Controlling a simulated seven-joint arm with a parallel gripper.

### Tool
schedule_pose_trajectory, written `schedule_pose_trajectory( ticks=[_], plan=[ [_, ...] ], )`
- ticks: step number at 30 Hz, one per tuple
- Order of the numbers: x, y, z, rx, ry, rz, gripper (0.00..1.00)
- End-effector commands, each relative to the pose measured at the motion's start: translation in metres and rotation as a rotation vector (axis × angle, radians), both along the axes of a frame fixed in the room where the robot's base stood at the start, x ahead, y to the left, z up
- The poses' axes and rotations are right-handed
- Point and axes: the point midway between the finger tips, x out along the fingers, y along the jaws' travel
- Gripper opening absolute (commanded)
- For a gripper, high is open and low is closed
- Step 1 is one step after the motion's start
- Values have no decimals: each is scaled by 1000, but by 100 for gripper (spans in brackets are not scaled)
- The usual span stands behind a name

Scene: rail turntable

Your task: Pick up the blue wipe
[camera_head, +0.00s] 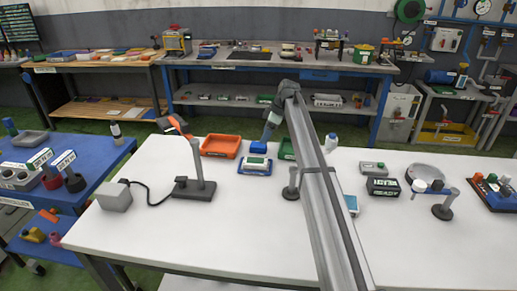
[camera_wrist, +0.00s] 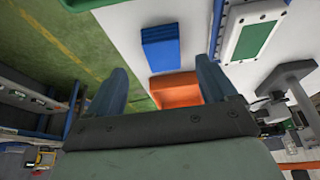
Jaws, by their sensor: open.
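The blue wipe (camera_head: 258,147) is a small flat blue stack on the white table. It lies between an orange tray and a green tray, behind a blue tray. In the wrist view the wipe (camera_wrist: 160,48) shows whole, beyond the gap between the fingers. My gripper (camera_head: 267,137) hangs above the table near the wipe, its fingers pointing down. In the wrist view my gripper (camera_wrist: 163,66) is open, with nothing between its fingers. The wipe looks apart from the fingers.
The orange tray (camera_head: 221,146) is left of the wipe. The green tray (camera_head: 286,149) is right of it. A dark post stand (camera_head: 194,187) and a metal rail (camera_head: 318,190) stand nearer.

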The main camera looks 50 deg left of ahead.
Motion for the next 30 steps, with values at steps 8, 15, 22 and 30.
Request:
schedule_pose_trajectory(
  ticks=[8, 15, 22, 30],
  plan=[
    [-7, 5, -14, -1, 1, 0, 85],
    [-20, 14, -40, -1, 1, -1, 85],
    [-23, 18, -51, 0, 0, -1, 85],
    [-23, 18, -51, 1, -1, 0, 72]
  ],
)
